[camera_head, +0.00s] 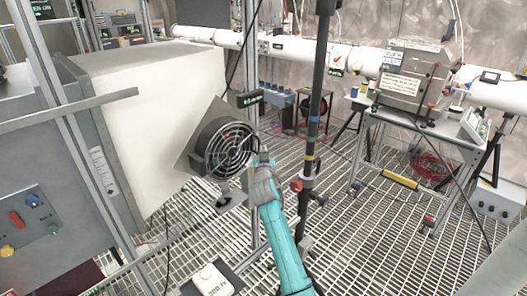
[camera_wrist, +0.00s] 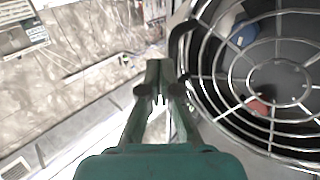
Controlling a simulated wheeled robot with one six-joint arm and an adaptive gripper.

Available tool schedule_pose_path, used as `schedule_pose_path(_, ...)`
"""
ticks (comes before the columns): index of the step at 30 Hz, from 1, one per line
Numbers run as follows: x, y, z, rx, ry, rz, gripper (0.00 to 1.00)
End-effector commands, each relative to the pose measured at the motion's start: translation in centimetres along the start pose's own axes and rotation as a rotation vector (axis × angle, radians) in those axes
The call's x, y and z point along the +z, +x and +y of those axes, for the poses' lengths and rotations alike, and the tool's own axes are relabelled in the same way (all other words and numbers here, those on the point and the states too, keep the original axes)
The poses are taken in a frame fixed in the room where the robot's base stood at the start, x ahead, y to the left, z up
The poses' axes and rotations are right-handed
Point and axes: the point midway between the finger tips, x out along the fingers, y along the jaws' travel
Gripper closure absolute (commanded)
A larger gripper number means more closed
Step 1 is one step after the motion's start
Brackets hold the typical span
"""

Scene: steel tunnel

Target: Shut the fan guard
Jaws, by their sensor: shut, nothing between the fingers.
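The fan guard (camera_head: 229,152) is a round grille of wire rings and spokes at the front of a dark fan housing (camera_head: 205,139) in the head view. My gripper (camera_head: 262,156) is just right of the guard's right edge. In the wrist view the guard (camera_wrist: 229,80) fills the right side, and its rim passes close to the right of my fingers (camera_wrist: 159,77). My fingers are shut and empty; I cannot tell whether they touch the rim. A blue part and a red part show behind the wires. The guard's hinge and any gap behind it are not clear.
A large white box (camera_head: 143,105) stands left of the fan. A dark upright pole (camera_head: 316,105) stands close to the right of my arm. A device on a metal stand (camera_head: 412,128) is farther right. The grated floor (camera_head: 370,245) is open at the lower right.

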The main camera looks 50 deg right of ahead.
Motion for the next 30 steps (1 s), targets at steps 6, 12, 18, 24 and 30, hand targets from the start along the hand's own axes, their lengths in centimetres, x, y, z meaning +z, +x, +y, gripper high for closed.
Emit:
schedule_pose_path(6, 0.2, -4.3, 0.0, -0.001, -0.001, -0.001, 1.00)
schedule_pose_path(12, 0.1, -8.0, 0.1, 0.000, -0.001, 0.000, 1.00)
schedule_pose_path(18, 0.1, -10.1, 0.1, 0.001, -0.001, -0.001, 1.00)
schedule_pose_path(24, 0.0, -10.7, 0.1, 0.002, -0.001, 0.000, 1.00)
schedule_pose_path(30, 0.0, -10.7, 0.1, 0.002, -0.001, -0.001, 1.00)
